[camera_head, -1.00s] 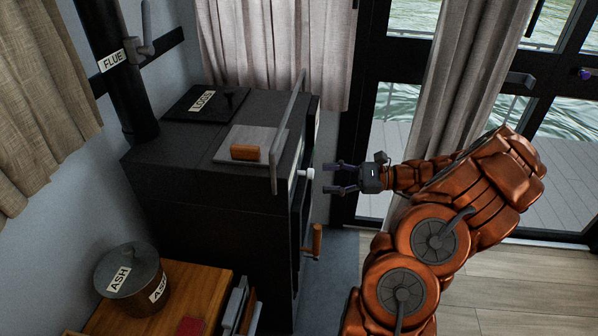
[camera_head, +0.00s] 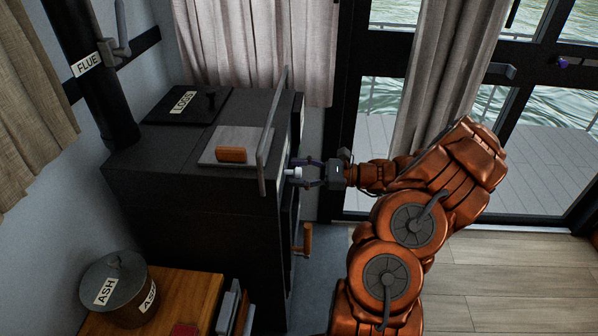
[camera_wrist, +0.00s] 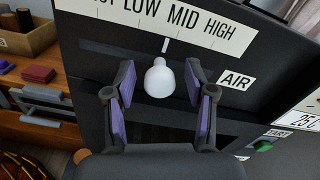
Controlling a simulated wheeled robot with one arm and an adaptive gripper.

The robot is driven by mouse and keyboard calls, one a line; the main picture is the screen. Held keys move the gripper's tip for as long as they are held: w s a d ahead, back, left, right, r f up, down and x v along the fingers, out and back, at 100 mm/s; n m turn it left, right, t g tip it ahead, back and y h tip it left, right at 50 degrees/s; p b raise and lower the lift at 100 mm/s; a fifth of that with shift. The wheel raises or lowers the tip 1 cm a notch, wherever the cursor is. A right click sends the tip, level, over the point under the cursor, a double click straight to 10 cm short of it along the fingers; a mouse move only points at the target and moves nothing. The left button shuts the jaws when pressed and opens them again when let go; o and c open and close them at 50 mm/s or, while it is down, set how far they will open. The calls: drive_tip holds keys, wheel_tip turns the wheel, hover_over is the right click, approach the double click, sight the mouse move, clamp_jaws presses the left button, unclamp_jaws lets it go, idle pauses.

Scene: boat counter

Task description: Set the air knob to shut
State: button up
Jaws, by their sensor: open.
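The air knob (camera_wrist: 160,80) is a white rounded knob on the stove front, under a scale strip (camera_wrist: 170,20) that reads LOW, MID and HIGH, with more lettering cut off at the left. An AIR label (camera_wrist: 236,80) is to its right. The knob sits below and between MID and LOW, on a slot. My gripper (camera_wrist: 162,88) is open, with one purple-padded finger on each side of the knob; contact cannot be seen. In the head view the knob (camera_head: 294,173) sticks out from the stove's right face and my gripper (camera_head: 308,173) reaches it from the right.
The black stove (camera_head: 190,180) has a rail (camera_head: 272,130) along its front top edge and an orange handle (camera_head: 307,240) below. An ash bin (camera_head: 110,270) stands on the wooden cabinet (camera_head: 185,285). A green switch (camera_wrist: 263,146) is at the lower right.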

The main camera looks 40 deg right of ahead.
clamp_jaws()
idle(0.5)
